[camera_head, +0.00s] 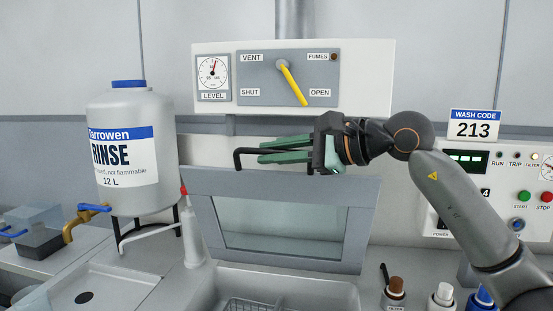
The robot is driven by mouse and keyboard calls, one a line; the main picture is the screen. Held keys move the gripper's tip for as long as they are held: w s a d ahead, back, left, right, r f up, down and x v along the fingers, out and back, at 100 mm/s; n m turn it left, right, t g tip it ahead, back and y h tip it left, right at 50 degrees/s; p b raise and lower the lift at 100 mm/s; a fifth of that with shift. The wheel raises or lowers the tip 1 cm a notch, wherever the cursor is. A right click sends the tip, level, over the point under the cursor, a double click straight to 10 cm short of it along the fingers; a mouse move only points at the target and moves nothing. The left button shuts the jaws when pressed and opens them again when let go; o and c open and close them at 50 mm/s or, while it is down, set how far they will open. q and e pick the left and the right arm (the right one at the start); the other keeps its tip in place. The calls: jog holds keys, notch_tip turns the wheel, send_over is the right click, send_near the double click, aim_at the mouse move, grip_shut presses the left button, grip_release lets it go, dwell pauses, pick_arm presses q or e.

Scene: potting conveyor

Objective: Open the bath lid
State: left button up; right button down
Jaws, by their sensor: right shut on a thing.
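The bath lid (205,220), a grey frame with a glass window, stands raised and tilted at the back of the bath (240,285). The front of the bath is uncovered and a wire basket (250,305) shows in it. A black bar handle (245,151) runs along the lid's top edge. My right gripper (264,151), with green fingers, comes in from the right and is shut on this handle; the fingers partly hide it. My left gripper is not in view.
A vent panel (240,95) with a yellow lever (292,83) pointing toward OPEN hangs above the lid. A rinse jug (125,150) and a white bottle (192,230) stand left. Several small bottles and a control panel (440,170) are right.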

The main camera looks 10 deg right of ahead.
jog(key=shift+s+a+f, duration=0.1)
jog(key=shift+s, duration=0.15)
jog(key=c, duration=0.9)
grip_release()
jog(key=v, duration=1.2)
jog(key=shift+s+d+b, duration=0.15)
jog(key=shift+d+b, duration=0.05)
jog(key=shift+b, duration=0.2)
